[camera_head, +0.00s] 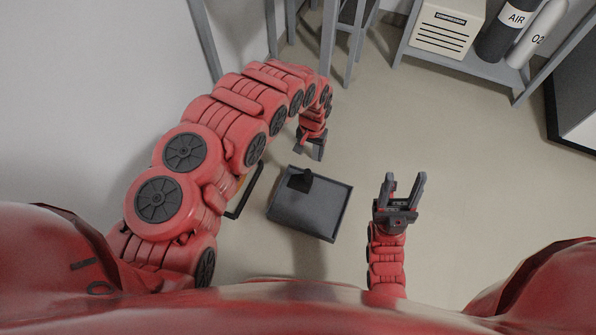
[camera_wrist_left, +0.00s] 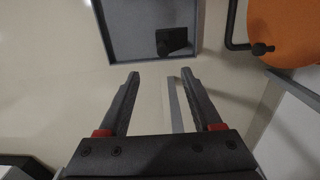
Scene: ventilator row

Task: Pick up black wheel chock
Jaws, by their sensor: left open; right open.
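The black wheel chock (camera_head: 300,180) lies in a grey tray (camera_head: 335,210), near the tray's upper left edge in the head view. In the left wrist view the chock (camera_wrist_left: 172,41) is a dark block at the tray's lower right corner. My left gripper (camera_head: 312,152) is open and empty above and just beyond the tray's upper edge; in the left wrist view its two fingers (camera_wrist_left: 160,78) point toward the tray, with the chock ahead of them and apart from them. My right gripper (camera_head: 404,180) is open and empty, to the right of the tray.
An orange item with a black handle (camera_wrist_left: 285,30) stands beside the tray; the handle (camera_head: 243,195) shows left of the tray. A grey shelf (camera_head: 470,65) at the upper right holds a beige box (camera_head: 446,27) and cylinders marked AIR (camera_head: 508,25) and O2 (camera_head: 540,35).

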